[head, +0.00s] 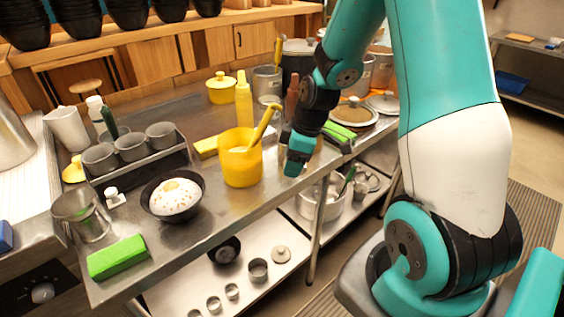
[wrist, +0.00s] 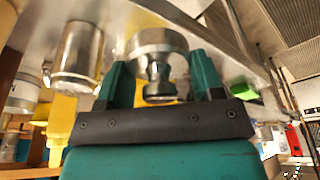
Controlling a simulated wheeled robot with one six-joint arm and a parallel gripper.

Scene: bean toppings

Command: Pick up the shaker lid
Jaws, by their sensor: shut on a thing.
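In the wrist view the shaker lid (wrist: 157,45), a round silver metal piece with a narrower knob-like end, sits between the two teal fingers of my gripper (wrist: 158,82). The gripper is shut on its narrow end. In the head view my gripper (head: 296,160) is over the table's edge, right of the yellow container, and mostly hides the lid. A shiny metal cup (wrist: 78,55) stands apart from the lid, to its left in the wrist view.
A yellow container (head: 241,160) with a yellow handle sticking out is just left of my gripper. A bowl (head: 174,196) with white food, a green block (head: 117,258) and a rack of grey cups (head: 131,148) are further left. A lower shelf (head: 190,270) holds small pots.

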